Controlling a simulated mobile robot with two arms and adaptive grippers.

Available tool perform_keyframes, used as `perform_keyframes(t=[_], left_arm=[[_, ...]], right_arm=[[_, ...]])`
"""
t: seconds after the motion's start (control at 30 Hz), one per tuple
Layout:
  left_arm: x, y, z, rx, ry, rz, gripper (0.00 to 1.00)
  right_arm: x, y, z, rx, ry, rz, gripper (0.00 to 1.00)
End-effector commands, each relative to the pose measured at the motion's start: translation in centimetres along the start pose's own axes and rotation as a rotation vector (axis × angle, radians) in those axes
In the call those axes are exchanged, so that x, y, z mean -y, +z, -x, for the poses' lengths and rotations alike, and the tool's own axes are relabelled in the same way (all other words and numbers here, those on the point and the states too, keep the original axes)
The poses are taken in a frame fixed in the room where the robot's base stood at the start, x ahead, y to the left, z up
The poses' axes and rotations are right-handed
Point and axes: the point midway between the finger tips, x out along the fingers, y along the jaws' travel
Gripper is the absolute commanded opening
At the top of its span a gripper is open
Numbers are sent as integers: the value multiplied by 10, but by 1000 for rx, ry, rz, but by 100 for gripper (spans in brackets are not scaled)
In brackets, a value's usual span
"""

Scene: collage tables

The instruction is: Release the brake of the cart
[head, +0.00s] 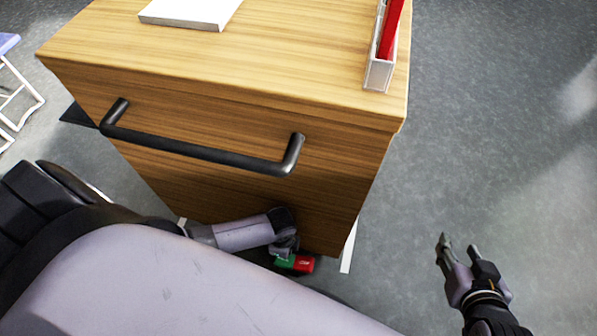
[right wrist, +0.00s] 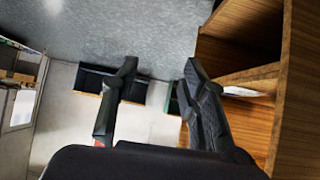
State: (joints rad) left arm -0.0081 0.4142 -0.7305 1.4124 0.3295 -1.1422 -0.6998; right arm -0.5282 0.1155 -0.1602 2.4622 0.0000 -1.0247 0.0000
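The wooden cart (head: 260,115) stands in front of me with a black bar handle (head: 205,152) across its near face. The brake pedal, with a green part and a red part (head: 303,264), shows low at the cart's bottom edge. My left gripper (head: 284,245) is down beside the green part, mostly hidden by my arm and body; I cannot tell whether it touches the pedal or how its fingers stand. My right gripper (head: 459,246) is open and empty, right of the cart over the floor. In the right wrist view its two fingers (right wrist: 160,70) are apart with nothing between them.
On the cart top lie a white flat item (head: 190,12) and a narrow holder (head: 380,72) with a red item. A stool or folding frame (head: 15,95) stands at the far left. The floor (head: 490,130) right of the cart is clear. Wooden shelving (right wrist: 240,55) is close in the right wrist view.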

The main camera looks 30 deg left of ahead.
Motion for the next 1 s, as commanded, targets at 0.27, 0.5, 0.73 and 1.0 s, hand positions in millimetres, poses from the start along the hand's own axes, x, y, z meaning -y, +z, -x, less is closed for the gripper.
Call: perform_keyframes(t=[0.27, 0.5, 0.73, 1.0], left_arm=[[0, 0, 5, 0, 0, 0, 0], [0, 0, 8, 0, 0, 0, 0], [0, 0, 11, 0, 0, 0, 0], [0, 0, 14, 0, 0, 0, 0]], right_arm=[[-3, 21, 6, 107, 6, -2, 40], [-5, 40, 13, 199, 11, -4, 40], [-7, 57, 21, 287, 16, -6, 40], [-10, 76, 32, 385, 21, -9, 40]])
